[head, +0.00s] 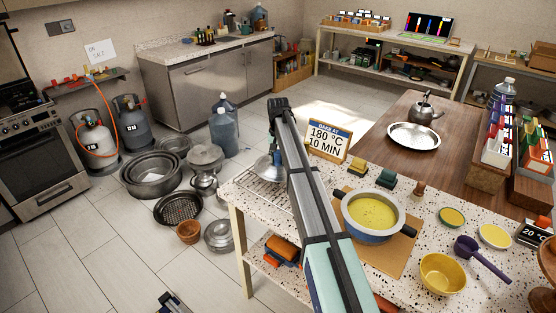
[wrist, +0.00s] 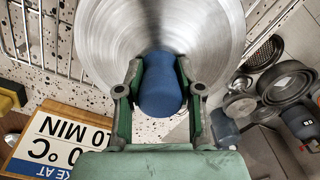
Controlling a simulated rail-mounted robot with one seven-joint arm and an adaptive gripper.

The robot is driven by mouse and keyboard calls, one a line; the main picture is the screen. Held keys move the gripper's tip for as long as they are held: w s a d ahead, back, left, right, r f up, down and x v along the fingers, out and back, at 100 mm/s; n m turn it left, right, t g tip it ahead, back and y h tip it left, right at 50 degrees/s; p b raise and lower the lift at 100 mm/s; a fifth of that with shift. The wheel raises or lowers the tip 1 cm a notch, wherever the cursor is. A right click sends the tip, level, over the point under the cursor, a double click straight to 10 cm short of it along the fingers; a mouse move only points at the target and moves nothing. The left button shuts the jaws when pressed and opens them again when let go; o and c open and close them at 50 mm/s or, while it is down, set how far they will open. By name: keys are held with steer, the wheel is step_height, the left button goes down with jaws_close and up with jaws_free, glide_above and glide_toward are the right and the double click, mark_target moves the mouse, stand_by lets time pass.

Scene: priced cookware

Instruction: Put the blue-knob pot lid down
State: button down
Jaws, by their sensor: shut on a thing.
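The pot lid (wrist: 105,45) is a round, brushed silver disc with a blue knob (wrist: 160,85). My gripper (wrist: 160,88) is shut on the knob, with one green finger on each side. In the head view the lid (head: 264,170) shows left of my arm, over the wire rack (head: 257,191) at the counter's left end. My arm hides part of the lid and most of my gripper there. The rack's wires (wrist: 32,40) also show beside the lid in the wrist view. I cannot tell whether the lid touches the rack.
A temperature sign (head: 328,141) stands close right of the rack. A blue pot (head: 368,236) of yellow liquid sits on a brown board right of my arm. A yellow bowl (head: 443,286) and purple ladle (head: 478,256) lie further right. Pans crowd the floor left of the counter.

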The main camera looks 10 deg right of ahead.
steer(key=shift+f, duration=0.7)
steer(key=shift+f, duration=0.2)
steer(key=c, duration=0.7)
jaws_free()
steer(key=shift+c, duration=0.2)
steer(key=shift+r, duration=0.1)
step_height(320, 180, up, 12)
steer(key=b, duration=0.3)
steer(key=shift+r, duration=0.1)
